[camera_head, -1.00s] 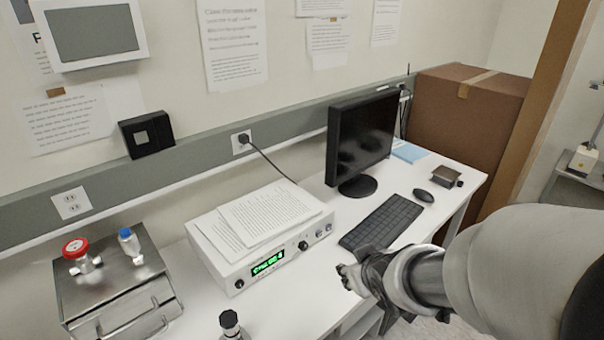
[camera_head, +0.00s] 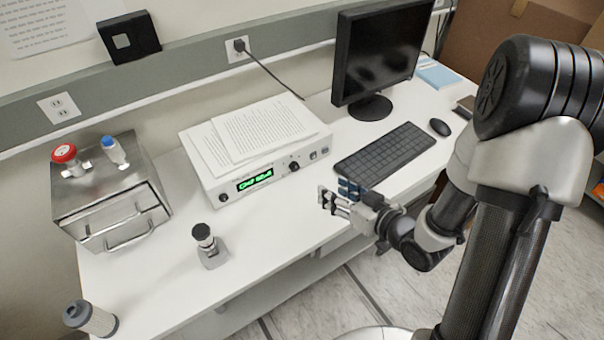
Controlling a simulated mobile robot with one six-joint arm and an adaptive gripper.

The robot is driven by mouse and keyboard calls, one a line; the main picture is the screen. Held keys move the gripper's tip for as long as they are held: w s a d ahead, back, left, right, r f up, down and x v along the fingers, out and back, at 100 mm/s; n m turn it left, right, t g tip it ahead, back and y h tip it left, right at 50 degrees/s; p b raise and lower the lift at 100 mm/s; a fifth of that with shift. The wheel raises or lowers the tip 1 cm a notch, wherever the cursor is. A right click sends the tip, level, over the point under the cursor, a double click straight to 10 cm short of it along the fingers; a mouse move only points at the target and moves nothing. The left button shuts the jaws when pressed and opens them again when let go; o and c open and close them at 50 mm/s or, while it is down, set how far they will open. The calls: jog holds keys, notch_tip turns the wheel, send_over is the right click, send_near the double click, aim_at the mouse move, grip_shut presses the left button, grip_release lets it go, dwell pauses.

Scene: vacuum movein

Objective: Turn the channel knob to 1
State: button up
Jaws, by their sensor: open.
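A white controller box (camera_head: 213,187) stands on the bench with loose papers on top. Its front has a green lit display (camera_head: 255,180), a dark knob (camera_head: 223,197) left of the display and a larger dark knob (camera_head: 294,166) right of it. Small switches sit at the right end. I cannot read the knob markings or tell which one is the channel knob. My gripper (camera_head: 334,197) is open and empty, in front of the box's right end and apart from it. Its fingers point left towards the panel side.
A keyboard (camera_head: 384,154), mouse (camera_head: 439,127) and black monitor (camera_head: 378,60) stand right of the box. A metal chamber (camera_head: 110,190) with red and blue valves is at the left. A black-capped fitting (camera_head: 208,246) and a grey cylinder (camera_head: 90,318) stand near the front edge.

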aim_at(296, 169)
jog(key=b+x, duration=0.4)
jog(key=x, duration=1.2)
jog(key=shift+w+d+f+b, duration=0.1)
jog(key=shift+b, duration=0.3)
grip_shut()
